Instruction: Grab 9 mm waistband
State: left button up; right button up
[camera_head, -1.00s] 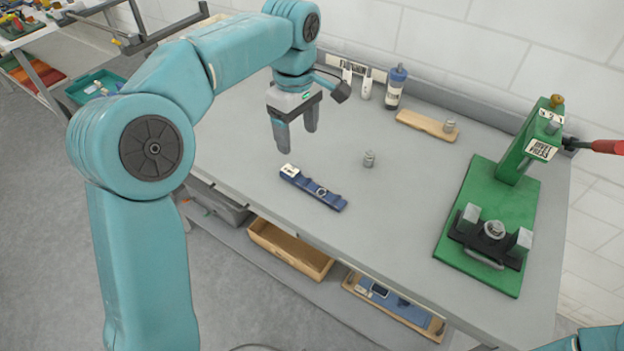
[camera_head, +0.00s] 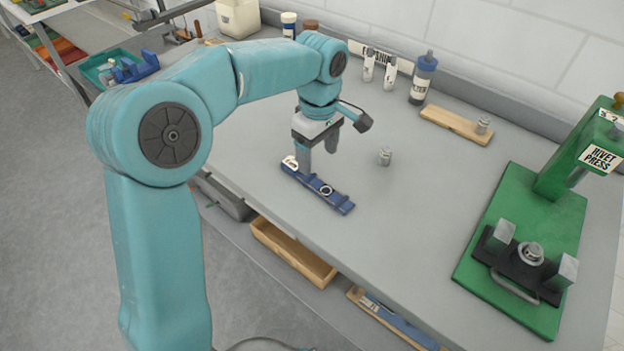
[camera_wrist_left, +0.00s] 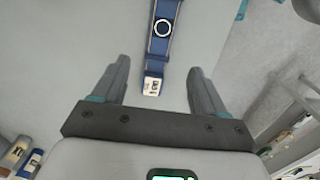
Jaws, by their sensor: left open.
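A long blue strip (camera_head: 337,201) lies on the grey bench, with a small ring (camera_head: 326,190) on it and a white label (camera_head: 290,163) at its far left end. The label is too small to read, so I cannot tell if this is the 9 mm waistband. My left gripper (camera_head: 317,156) is open and empty, pointing down over the label end. In the left wrist view the blue strip (camera_wrist_left: 158,52) runs between the spread fingers, with the ring (camera_wrist_left: 162,28) beyond the label (camera_wrist_left: 152,87). My right gripper is not in view.
A small metal cylinder (camera_head: 385,156) stands right of the strip. A green press (camera_head: 525,235) fills the right side. A wooden board (camera_head: 452,124), a blue-capped bottle (camera_head: 423,78) and white bottles stand along the back.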

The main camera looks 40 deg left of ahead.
aim_at(316, 183)
pick_arm(q)
notch_tip(316, 183, down, 3)
jog(key=shift+s+d+r, duration=0.1)
jog(key=shift+s, duration=0.25)
jog(key=shift+a+f, duration=0.2)
jog(key=shift+f, duration=0.25)
jog(key=f, duration=0.2)
jog(key=w+f, duration=0.1)
jog(key=f, duration=0.1)
jog(key=shift+f, duration=0.1)
jog(key=shift+s+a+f, duration=0.15)
jog(key=shift+s+f, duration=0.1)
jog(key=shift+f, duration=0.05)
jog(key=shift+w, duration=0.15)
jog(key=shift+c, duration=0.3)
jog(key=c, duration=1.1)
jog(key=shift+c, duration=0.2)
